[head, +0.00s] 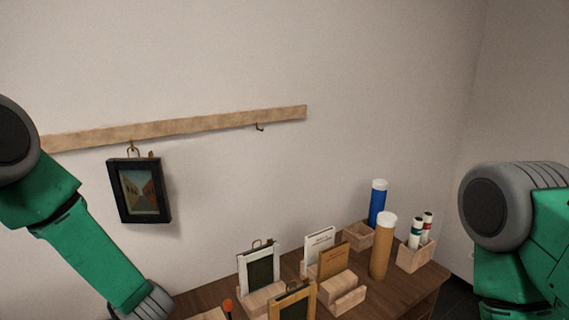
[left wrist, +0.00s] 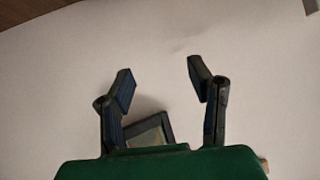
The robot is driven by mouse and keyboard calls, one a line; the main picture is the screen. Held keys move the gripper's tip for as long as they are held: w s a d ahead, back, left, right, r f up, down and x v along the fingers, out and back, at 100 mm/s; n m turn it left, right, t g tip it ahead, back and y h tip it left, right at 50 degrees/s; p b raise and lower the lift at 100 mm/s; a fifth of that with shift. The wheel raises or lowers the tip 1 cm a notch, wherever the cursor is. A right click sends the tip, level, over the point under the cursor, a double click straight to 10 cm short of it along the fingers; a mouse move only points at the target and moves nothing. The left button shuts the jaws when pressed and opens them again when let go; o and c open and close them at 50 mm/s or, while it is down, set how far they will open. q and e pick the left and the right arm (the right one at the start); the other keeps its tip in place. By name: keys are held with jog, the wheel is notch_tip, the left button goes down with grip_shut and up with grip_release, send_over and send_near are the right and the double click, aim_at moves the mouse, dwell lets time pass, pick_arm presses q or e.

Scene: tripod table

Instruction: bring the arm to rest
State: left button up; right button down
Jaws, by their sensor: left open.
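My left arm (head: 90,250) comes in from the left in the head view and bends down past the lower edge, so its gripper is out of that picture. In the left wrist view my left gripper (left wrist: 160,82) is open, with nothing between its fingertips and pale wall beyond. A dark-framed picture (head: 140,190) hangs by a loop from the wooden rail (head: 215,124) on the wall. Part of a dark frame (left wrist: 152,132) shows behind the gripper's base in the left wrist view. My right arm (head: 515,225) is at the right edge; its gripper is not in view.
A wooden table (head: 410,287) stands below the rail. It holds a white frame (head: 242,272), a tan frame (head: 275,301), books (head: 318,247), a blue tube (head: 377,205), a brown tube (head: 383,250) and small wooden holders (head: 412,260). An empty hook (head: 259,128) is on the rail.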

pick_arm(q)
jog(key=s+d+f+m+g+h, duration=0.1)
jog(key=s+d+f+m+h, duration=0.1)
jog(key=s+f, duration=0.5)
jog(key=s+d+f+m+g+h, duration=0.1)
jog(key=s+d+f+m+h, duration=0.3)
jog(key=s, duration=0.6)
jog(key=s+f+g+h, duration=0.1)
jog(key=s+f+g, duration=0.15)
jog(key=s, duration=0.85)
jog(key=s+f+g+h, duration=0.1)
jog(key=s+g, duration=0.3)
jog(key=s, duration=0.6)
notch_tip(320, 180, down, 18)
jog(key=w+d+m+b, duration=0.1)
jog(key=b, duration=1.8)
jog(key=shift+w+f+m+t, duration=0.25)
jog(key=shift+w+m+t, duration=0.1)
jog(key=shift+m+t, duration=0.1)
